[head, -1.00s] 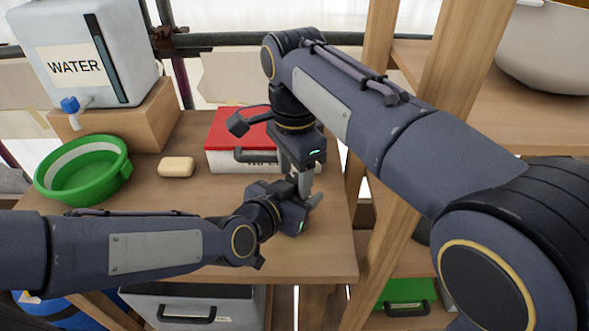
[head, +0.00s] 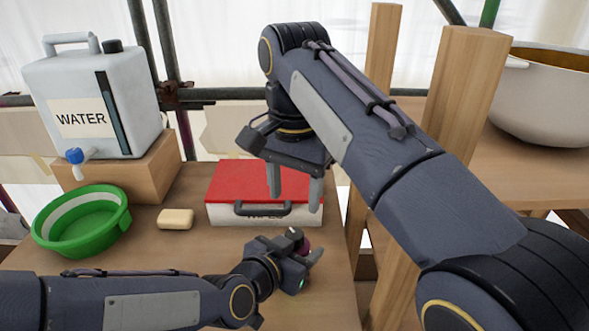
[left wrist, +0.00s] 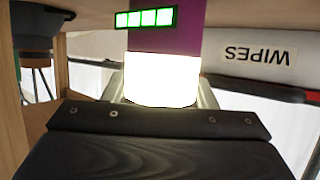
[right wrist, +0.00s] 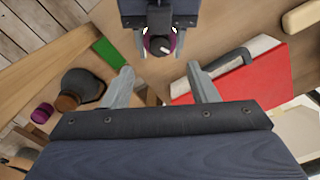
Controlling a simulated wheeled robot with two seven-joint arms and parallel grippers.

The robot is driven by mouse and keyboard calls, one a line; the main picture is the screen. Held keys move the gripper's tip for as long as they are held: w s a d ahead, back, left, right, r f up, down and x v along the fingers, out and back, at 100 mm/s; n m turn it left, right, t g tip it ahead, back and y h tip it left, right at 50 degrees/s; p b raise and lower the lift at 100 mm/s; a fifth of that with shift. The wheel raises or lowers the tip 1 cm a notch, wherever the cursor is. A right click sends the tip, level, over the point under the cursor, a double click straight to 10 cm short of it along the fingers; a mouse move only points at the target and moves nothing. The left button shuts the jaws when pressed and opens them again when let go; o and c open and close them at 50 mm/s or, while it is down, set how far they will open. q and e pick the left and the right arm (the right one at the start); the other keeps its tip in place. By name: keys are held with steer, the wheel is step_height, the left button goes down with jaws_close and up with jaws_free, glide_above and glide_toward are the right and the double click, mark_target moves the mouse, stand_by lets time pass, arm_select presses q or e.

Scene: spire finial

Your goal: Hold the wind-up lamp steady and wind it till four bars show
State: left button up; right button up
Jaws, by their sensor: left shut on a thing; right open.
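The wind-up lamp (left wrist: 162,78) has a purple body and a glowing white section in the left wrist view. Its display (left wrist: 145,18) shows a row of several lit green bars. My left gripper (head: 302,262) is shut on the lamp low over the table and hides most of it in the head view. The lamp's dark top with a small pale-tipped part (right wrist: 160,45) shows in the right wrist view. My right gripper (head: 295,193) is open and empty, above and behind the lamp, apart from it, in front of the wipes box.
A red-lidded wipes box (head: 262,183) stands behind the lamp. Soap (head: 175,219), a green basin (head: 82,222) and a water container (head: 95,100) are at left. A wooden post (head: 455,100) stands right of the table. Bare tabletop (head: 200,250) lies left of the lamp.

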steer(key=shift+r, duration=1.8)
arm_select(q)
steer(key=o, duration=1.1)
steer(key=shift+o, duration=0.2)
steer(key=v, duration=0.7)
steer(key=shift+s+a, duration=0.15)
steer(key=shift+s, duration=0.05)
arm_select(e)
steer(key=shift+f, duration=0.1)
